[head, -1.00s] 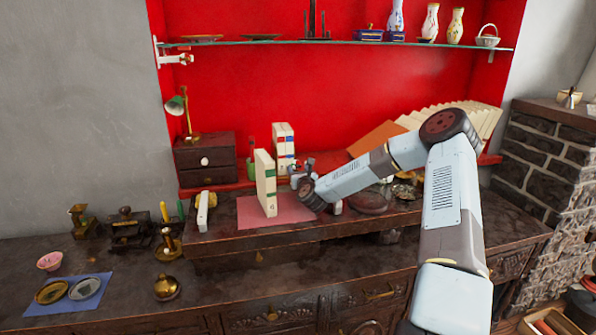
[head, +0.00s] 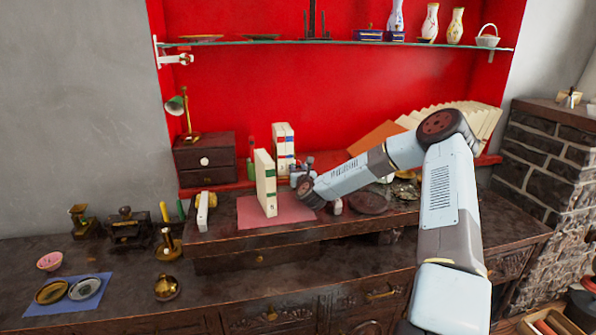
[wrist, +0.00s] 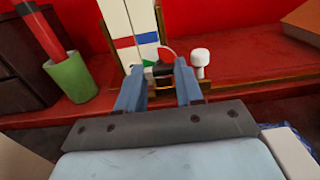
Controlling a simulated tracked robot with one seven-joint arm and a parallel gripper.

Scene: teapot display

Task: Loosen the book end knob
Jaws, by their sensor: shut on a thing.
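The book end (wrist: 205,86) is a low brass-coloured frame on the red-backed ledge, with white books (wrist: 134,30) banded red, blue and green standing behind it. A small dark knob (wrist: 162,69) shows between my fingertips. My gripper (wrist: 160,76) is shut on it, with one blue finger on each side; the knob's lower part is hard to see. In the head view my gripper (head: 300,176) is in front of the banded books (head: 283,142), partly hidden by my wrist. A white round-topped piece (wrist: 200,59) stands just right of the fingers.
A green cup with a red item (wrist: 70,76) stands left of my gripper. A tall white book (head: 265,182) stands on a pink mat (head: 292,212) near my wrist. An orange folder (head: 376,138) and fanned booklets (head: 478,120) lie to the right. A glass shelf (head: 340,45) runs above.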

